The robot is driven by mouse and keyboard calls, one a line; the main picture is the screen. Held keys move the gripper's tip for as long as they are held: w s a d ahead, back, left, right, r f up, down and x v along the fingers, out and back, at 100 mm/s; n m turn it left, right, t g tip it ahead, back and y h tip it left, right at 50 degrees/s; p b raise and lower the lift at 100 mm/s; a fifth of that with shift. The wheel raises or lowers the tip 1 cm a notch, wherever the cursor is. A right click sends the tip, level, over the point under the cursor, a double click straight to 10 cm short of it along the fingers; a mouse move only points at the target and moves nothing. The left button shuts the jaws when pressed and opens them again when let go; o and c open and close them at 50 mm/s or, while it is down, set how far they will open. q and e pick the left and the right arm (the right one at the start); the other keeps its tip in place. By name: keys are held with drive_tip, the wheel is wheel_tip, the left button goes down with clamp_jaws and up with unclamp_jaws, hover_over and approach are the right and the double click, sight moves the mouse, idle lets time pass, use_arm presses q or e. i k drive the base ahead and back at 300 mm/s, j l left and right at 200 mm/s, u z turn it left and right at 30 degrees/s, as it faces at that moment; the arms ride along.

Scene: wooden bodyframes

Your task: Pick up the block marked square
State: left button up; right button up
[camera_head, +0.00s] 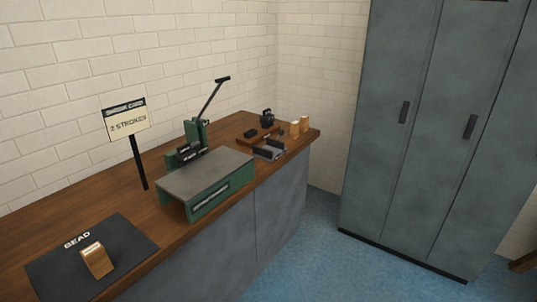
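No block with a readable square mark shows in the head view. A wooden block (97,261) stands on a black mat (55,274) lettered "BEAD" at the near left of the bench; its mark is too small to tell. Two more small light wooden blocks (304,125) stand side by side at the far right end of the bench, and no marks can be read on them. Neither of my grippers is in view.
The brown wooden bench top (165,225) runs along a white brick wall. A green press (205,185) with a raised lever stands mid-bench, beside a sign (126,118) reading "2 STROKES". Grey lockers (435,130) stand right; blue floor (310,250) is clear.

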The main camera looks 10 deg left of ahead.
sight(294, 126)
drive_tip(key=i+u, duration=0.15)
drive_tip(key=u, duration=0.65)
drive_tip(key=i+l+u, duration=0.3)
drive_tip(key=l+u, duration=0.35)
drive_tip(key=i+l+u, duration=0.1)
drive_tip(key=l, duration=0.2)
drive_tip(key=i+l+u, duration=0.1)
drive_tip(key=l, duration=0.2)
drive_tip(key=i+l+u, duration=0.1)
drive_tip(key=l, duration=0.2)
drive_tip(key=i+l, duration=0.1)
drive_tip(key=l, duration=0.3)
drive_tip(key=i+l, duration=0.1)
drive_tip(key=l, duration=0.35)
drive_tip(key=i+l+u, duration=0.1)
drive_tip(key=l, duration=0.3)
drive_tip(key=i+l, duration=0.1)
drive_tip(key=l, duration=0.3)
